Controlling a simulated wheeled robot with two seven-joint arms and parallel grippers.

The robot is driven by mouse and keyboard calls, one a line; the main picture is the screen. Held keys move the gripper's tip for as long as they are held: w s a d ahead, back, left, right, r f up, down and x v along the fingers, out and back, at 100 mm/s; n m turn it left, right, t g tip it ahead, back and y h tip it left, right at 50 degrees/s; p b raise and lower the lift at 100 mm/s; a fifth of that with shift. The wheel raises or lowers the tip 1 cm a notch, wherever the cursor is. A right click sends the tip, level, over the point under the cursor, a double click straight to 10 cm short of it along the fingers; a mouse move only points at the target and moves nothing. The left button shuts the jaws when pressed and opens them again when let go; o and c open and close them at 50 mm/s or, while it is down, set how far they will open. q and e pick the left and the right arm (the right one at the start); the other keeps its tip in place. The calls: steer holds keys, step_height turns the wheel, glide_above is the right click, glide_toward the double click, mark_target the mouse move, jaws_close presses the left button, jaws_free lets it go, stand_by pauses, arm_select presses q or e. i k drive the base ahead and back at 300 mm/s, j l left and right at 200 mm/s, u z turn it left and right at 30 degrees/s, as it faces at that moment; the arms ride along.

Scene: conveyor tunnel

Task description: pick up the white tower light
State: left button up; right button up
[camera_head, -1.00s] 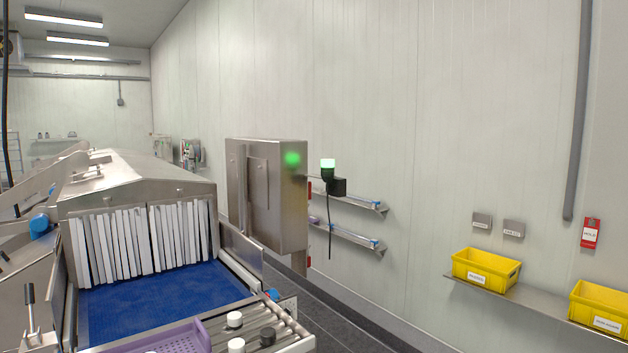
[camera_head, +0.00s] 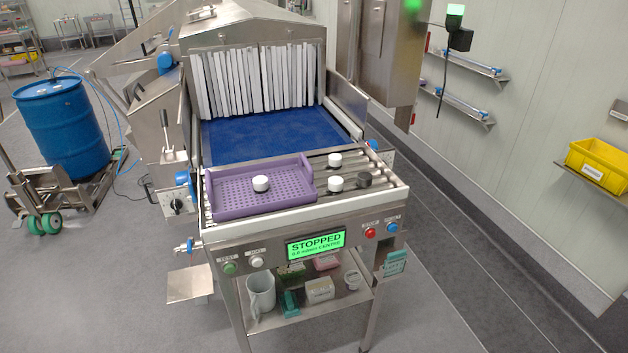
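I see no plainly white tower light. Neither of my grippers is in view.
A conveyor with a blue belt (camera_head: 270,137) leads into a tunnel behind white strip curtains. A blue drum (camera_head: 62,125) stands left.

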mark_target(335, 159)
steer(key=i+l, duration=0.15)
steer(key=l, duration=0.15)
steer(key=i+l, duration=0.1)
steer(key=l, duration=0.25)
steer(key=i+l, duration=0.15)
steer(key=l, duration=0.15)
steer(key=i+l, duration=0.1)
steer(key=l, duration=0.25)
